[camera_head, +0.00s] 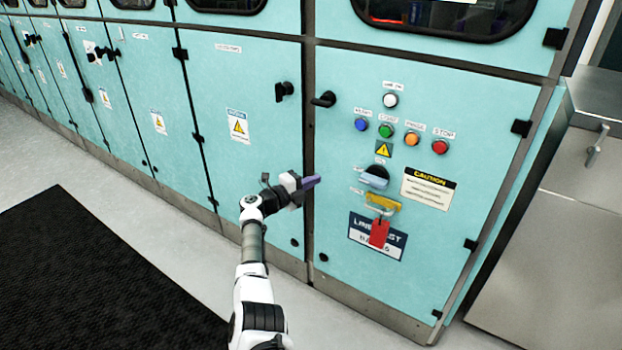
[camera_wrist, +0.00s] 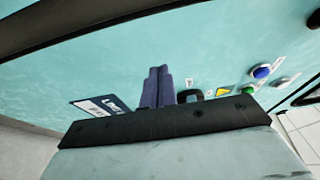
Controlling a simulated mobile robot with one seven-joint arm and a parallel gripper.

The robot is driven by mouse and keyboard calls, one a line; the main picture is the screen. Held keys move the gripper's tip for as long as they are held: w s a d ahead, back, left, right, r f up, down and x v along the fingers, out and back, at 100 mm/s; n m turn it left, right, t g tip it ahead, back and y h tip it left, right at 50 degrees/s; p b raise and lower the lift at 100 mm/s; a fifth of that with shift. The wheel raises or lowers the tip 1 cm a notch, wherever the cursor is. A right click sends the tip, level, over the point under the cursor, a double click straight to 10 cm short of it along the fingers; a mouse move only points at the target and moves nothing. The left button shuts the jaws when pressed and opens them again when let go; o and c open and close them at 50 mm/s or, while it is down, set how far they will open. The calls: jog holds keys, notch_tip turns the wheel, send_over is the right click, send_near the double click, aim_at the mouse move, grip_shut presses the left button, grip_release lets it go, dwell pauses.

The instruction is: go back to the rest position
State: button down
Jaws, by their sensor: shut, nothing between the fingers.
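My gripper (camera_head: 311,182) is at the middle of the head view, in front of the teal cabinet door (camera_head: 330,250). Its purple fingers are shut with nothing between them. They point right, a little left of a grey-blue rotary handle (camera_head: 374,177). In the wrist view the shut fingers (camera_wrist: 157,88) stand in front of the teal panel, between a dark label (camera_wrist: 100,106) on the left and a dark handle (camera_wrist: 190,95) on the right. I cannot tell whether the fingertips touch the panel.
The door carries several coloured buttons (camera_head: 387,130), a yellow hasp (camera_head: 382,203) with a red tag (camera_head: 379,233), and a black latch (camera_head: 324,99). A black mat (camera_head: 90,275) lies on the floor at left. A steel cabinet (camera_head: 560,240) stands at right. The grey floor beside the mat is clear.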

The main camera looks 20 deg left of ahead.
jog(key=s+a+b, duration=0.1)
jog(key=s+a, duration=0.4)
jog(key=a, duration=0.3)
jog(key=shift+s+f+b, duration=0.15)
jog(key=shift+s+b, duration=0.05)
jog(key=shift+b, duration=0.2)
